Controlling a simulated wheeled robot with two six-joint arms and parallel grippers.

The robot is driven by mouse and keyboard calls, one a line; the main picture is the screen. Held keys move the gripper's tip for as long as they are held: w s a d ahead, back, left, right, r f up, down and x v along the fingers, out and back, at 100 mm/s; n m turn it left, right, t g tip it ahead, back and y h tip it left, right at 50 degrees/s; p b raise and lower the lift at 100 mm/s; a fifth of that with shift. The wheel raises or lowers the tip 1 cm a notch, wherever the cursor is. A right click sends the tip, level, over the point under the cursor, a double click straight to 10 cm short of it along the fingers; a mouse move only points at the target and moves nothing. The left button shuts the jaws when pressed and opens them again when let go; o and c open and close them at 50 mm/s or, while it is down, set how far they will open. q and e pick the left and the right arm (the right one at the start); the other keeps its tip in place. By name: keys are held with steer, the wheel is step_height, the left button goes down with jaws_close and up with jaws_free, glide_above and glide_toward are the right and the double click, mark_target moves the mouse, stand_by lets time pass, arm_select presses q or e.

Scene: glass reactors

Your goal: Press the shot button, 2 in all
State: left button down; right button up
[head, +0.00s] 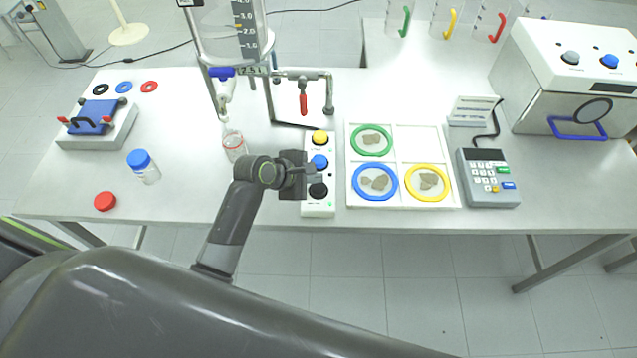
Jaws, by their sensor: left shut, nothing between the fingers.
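A white button box (318,208) stands on the table with a yellow button (320,137) at the back, a blue button (320,161) in the middle and a black button (318,190) at the front. Their labels are too small to read, so I cannot tell which is the shot button. My left gripper (312,171) is shut and empty. Its fingertips reach over the box from the left, between the blue and black buttons. I cannot tell whether they touch a button. My right gripper is not in view.
A glass reactor (228,30) stands behind the box, with a small glass vessel (234,147) below its outlet. A white tray (402,200) with coloured rings is right of the box. A keypad device (488,178) stands farther right, a blue-capped bottle (145,167) at left.

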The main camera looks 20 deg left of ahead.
mark_target(314, 189)
arm_select(q)
step_height(314, 189, up, 3)
steer(key=shift+f+p, duration=0.15)
steer(key=shift+p, duration=1)
steer(key=shift+r+p, duration=0.55)
steer(key=shift+r, duration=0.35)
stand_by(0.8)
